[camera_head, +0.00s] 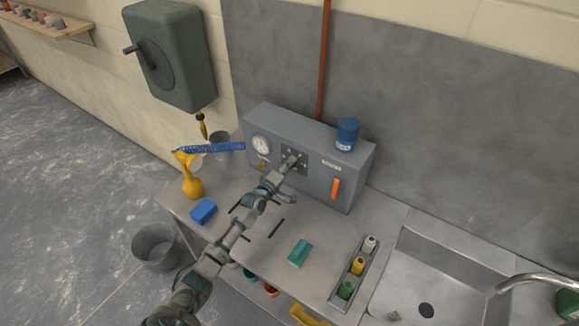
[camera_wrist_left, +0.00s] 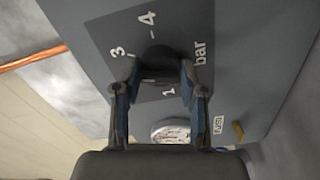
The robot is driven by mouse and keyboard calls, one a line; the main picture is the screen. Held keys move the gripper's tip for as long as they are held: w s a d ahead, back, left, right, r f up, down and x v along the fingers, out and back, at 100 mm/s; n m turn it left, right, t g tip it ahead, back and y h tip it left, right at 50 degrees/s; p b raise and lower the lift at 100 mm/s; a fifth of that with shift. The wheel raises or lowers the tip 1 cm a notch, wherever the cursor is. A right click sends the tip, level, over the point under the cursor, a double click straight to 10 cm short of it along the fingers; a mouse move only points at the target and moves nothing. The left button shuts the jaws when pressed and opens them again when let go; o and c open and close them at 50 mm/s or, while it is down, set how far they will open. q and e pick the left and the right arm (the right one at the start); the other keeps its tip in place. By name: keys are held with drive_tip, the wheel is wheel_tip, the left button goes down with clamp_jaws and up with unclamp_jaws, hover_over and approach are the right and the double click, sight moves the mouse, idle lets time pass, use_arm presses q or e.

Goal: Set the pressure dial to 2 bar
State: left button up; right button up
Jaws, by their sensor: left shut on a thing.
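The pressure dial (camera_wrist_left: 158,58) is a dark round knob on a dark plate on the front of a grey box (camera_head: 312,187). In the wrist view the plate shows 1, 3, 4 and "bar"; the 2 is not visible, and I cannot read the dial's setting. My left gripper (camera_wrist_left: 160,80) is shut on the dial, with one finger on each side. In the head view the left gripper (camera_head: 285,169) reaches the box front and mostly hides the dial. My right gripper is not in view.
A round white gauge (camera_head: 260,146) and an orange lever (camera_head: 335,188) flank the dial. A blue can (camera_head: 347,135) stands on the box.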

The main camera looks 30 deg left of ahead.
use_arm(q)
drive_tip(key=n, duration=0.8)
drive_tip(key=shift+a+n+p, duration=0.2)
drive_tip(key=shift+n+p, duration=0.2)
drive_tip(key=shift+f, duration=0.1)
drive_tip(key=o, duration=1.1)
drive_tip(key=shift+f, duration=0.1)
drive_tip(key=shift+w+a+f, duration=0.1)
drive_tip(key=shift+w, duration=0.05)
